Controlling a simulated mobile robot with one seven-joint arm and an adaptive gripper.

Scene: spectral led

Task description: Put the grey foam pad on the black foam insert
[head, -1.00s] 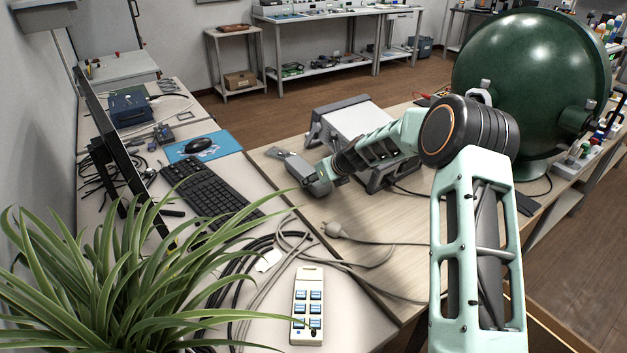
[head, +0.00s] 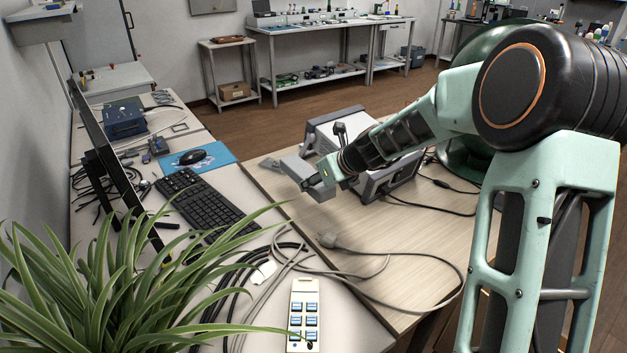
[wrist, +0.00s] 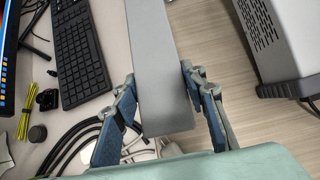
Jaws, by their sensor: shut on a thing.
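The grey foam pad is a long flat grey bar. In the wrist view the pad (wrist: 158,60) runs from the top edge down between my fingers. My gripper (wrist: 163,92) is shut on it, with one blue-padded finger on each side. In the head view my gripper (head: 322,180) holds the pad (head: 297,167) above the wooden table, in front of a white and grey instrument, with the pad's far end pointing up and left. I cannot make out the black foam insert in either view.
A keyboard (head: 205,204), mouse (head: 192,157) and monitor (head: 117,160) stand on the left desk. A power strip (head: 303,316), cables and a plant (head: 110,285) are in front. The instrument (head: 345,131) is close behind my gripper. The wooden tabletop (head: 420,235) is mostly clear to the right.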

